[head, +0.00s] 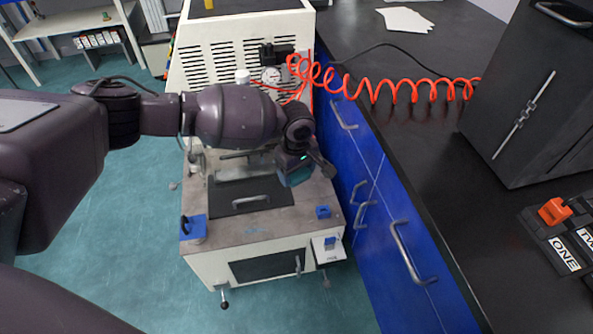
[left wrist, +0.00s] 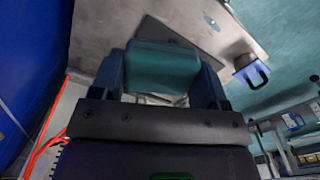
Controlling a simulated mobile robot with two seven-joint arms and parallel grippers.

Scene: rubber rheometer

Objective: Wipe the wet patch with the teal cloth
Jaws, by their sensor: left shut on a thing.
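My left gripper (head: 299,176) is over the right part of the rheometer's metal top (head: 270,222). It is shut on the teal cloth (left wrist: 162,66), a folded block held between the two fingers in the left wrist view. In the head view the cloth (head: 297,178) shows just below the gripper, close above the top; I cannot tell whether it touches. I cannot make out the wet patch in either view. My right gripper is not in view.
A dark plate with a handle (head: 250,200) lies on the rheometer top. A blue block with a handle (head: 193,229) stands at its left corner, a small blue block (head: 323,212) at its right. Blue drawers (head: 385,235) and a black counter (head: 425,150) border the right side. A red coiled hose (head: 400,88) crosses behind.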

